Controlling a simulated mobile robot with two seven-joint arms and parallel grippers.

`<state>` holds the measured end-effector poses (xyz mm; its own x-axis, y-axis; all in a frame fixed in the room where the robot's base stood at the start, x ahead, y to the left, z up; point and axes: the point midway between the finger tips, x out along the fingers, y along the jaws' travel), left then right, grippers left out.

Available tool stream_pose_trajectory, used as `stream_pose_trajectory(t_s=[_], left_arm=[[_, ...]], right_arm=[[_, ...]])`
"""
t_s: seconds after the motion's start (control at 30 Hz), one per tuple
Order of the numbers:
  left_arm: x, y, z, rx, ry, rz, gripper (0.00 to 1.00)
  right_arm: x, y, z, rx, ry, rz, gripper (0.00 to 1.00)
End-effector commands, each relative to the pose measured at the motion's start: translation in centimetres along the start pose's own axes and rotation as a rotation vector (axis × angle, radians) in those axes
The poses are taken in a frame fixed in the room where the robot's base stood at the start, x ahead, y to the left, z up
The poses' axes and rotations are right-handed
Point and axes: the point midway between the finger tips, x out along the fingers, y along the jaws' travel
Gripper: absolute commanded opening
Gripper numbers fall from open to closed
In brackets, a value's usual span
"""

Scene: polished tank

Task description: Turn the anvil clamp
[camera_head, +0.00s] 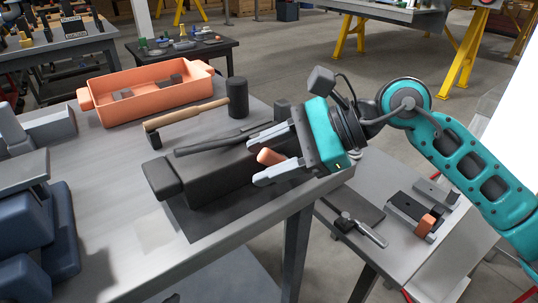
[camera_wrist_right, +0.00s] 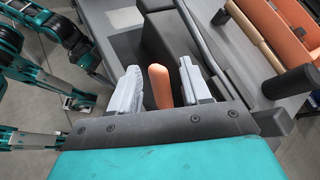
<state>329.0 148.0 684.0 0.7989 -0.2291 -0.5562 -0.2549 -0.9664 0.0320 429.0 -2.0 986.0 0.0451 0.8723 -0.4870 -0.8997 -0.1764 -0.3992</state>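The anvil clamp, a long dark grey block (camera_head: 215,178), lies on the grey workbench with a padded end at its left. It also shows in the right wrist view (camera_wrist_right: 170,45). An orange handle (camera_head: 270,157) sticks out at its right side. My right gripper (camera_head: 262,163) reaches in from the right and is open. In the wrist view the orange handle (camera_wrist_right: 160,85) stands between the two grey fingers (camera_wrist_right: 158,88), with a gap showing on each side. Where the handle joins the clamp is partly hidden.
Behind the clamp are a wooden-handled mallet (camera_head: 237,97), a dark bar (camera_head: 225,142) and an orange tray (camera_head: 150,92). Dark blue equipment (camera_head: 35,235) stands at left. A lower side table (camera_head: 378,192) at right holds small tools. The bench front is largely clear.

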Motion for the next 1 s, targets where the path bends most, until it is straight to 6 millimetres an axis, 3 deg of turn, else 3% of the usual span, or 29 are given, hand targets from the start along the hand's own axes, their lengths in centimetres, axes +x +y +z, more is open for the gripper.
stream_pose_trajectory(t_s=[0.33, 0.8, 1.0], left_arm=[[0.0, 0.0, 0.1, 0.001, -0.001, 0.0, 0.9], [0.1, -0.1, 0.2, 0.003, -0.001, -0.001, 0.9], [0.1, -0.1, 0.1, 0.003, -0.001, -0.001, 0.9]], right_arm=[[-1.1, -0.1, 0.0, 0.001, 0.0, -0.002, 0.47], [-10.7, 0.0, 0.0, 0.0, 0.003, -0.003, 0.47], [-12.7, 0.0, 0.0, 0.0, 0.001, -0.001, 0.47]])
